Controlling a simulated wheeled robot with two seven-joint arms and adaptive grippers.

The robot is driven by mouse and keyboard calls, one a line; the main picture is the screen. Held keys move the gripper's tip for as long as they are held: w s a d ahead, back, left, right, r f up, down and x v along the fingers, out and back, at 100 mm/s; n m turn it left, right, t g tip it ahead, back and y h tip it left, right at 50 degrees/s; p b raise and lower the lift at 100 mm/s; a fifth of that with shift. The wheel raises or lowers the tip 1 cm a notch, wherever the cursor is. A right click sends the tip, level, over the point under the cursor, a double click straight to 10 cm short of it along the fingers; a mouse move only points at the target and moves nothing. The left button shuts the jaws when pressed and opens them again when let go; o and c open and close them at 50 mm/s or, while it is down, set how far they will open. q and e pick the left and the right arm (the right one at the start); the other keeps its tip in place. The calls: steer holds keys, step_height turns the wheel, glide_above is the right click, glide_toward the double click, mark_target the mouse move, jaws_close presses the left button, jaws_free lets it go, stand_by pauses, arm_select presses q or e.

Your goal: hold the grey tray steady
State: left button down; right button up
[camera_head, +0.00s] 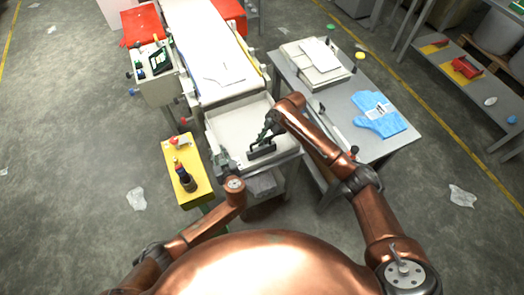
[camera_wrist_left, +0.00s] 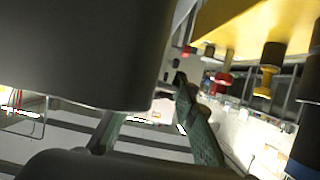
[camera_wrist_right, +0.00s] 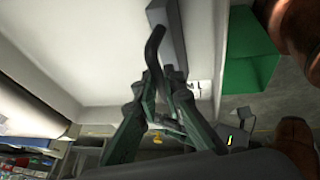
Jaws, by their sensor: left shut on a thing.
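The pale grey tray (camera_head: 222,125) is a shallow open box at the near end of the white conveyor. My left gripper (camera_head: 226,164) is at its near left corner and is shut, apparently on the tray's rim; the exact contact is hidden. In the left wrist view, the green fingers (camera_wrist_left: 155,115) are partly covered by a large dark shape. My right gripper (camera_head: 266,134) is over the tray's near part, beside a black handle-like piece (camera_head: 262,152). In the right wrist view its fingertips (camera_wrist_right: 162,78) are close to a dark curved bar (camera_wrist_right: 153,48); whether they grip it is unclear.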

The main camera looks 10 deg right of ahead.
arm_select(q)
steer(key=shift+s+f, duration=0.1)
arm_select(e)
steer(key=o, duration=0.5)
steer(key=shift+r, duration=0.1)
steer(key=v, duration=1.2)
arm_select(q)
steer(key=c, duration=1.5)
jaws_free()
